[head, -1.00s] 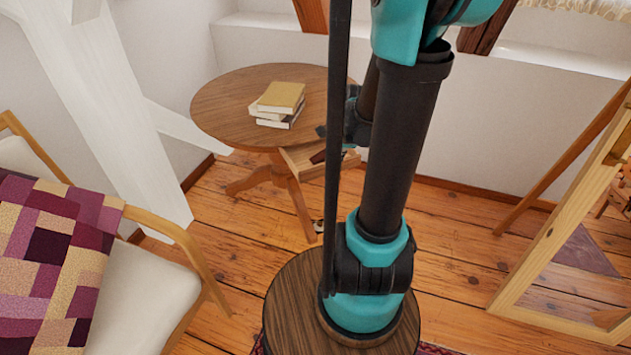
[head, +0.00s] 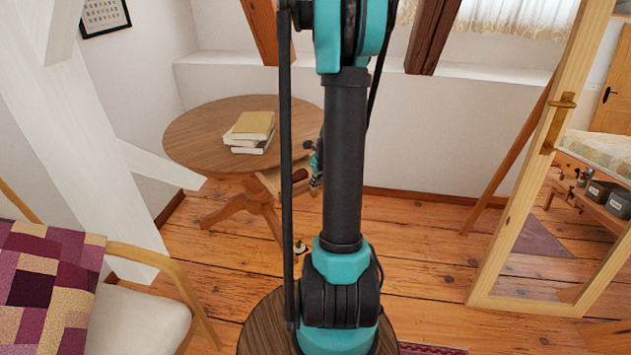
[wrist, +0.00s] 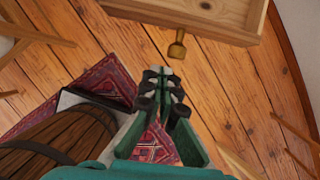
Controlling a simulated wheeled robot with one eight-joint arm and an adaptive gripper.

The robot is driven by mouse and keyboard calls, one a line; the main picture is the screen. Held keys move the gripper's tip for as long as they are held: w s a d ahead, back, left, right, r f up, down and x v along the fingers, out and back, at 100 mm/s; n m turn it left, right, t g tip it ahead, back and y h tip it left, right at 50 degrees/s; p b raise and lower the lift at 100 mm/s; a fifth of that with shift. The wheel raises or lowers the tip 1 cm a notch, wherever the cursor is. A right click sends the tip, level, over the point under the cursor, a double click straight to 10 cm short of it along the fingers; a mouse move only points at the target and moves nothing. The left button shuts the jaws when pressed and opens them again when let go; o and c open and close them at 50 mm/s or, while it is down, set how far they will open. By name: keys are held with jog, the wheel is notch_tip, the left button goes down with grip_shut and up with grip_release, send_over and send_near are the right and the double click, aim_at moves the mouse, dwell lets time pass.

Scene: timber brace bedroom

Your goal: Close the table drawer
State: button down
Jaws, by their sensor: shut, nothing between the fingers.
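The round wooden table (head: 195,135) stands by the white wall in the head view. Its drawer (head: 268,181) juts out under the top on the right side, partly hidden by my arm. In the wrist view the open drawer (wrist: 215,14) is at the top, empty where it shows, with a knob (wrist: 177,46) on its front. My gripper (wrist: 160,72) is shut and empty, its fingertips just below and left of the knob in the picture. I cannot tell whether they touch it.
Several books (head: 250,132) lie stacked on the table. A chair with a patchwork cover (head: 45,280) stands at the left, and a wooden-framed mirror (head: 535,190) at the right. A white timber brace (head: 85,130) rises at the left.

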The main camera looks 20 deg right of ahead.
aim_at(306, 186)
jog(key=w+f, duration=0.1)
jog(key=f, duration=0.1)
jog(key=w+f, duration=0.1)
jog(key=w, duration=0.1)
jog(key=w+a+f, duration=0.1)
jog(key=w+f, duration=0.1)
jog(key=shift+f, duration=0.35)
jog(key=shift+w+a, duration=0.1)
jog(key=shift+w, duration=0.5)
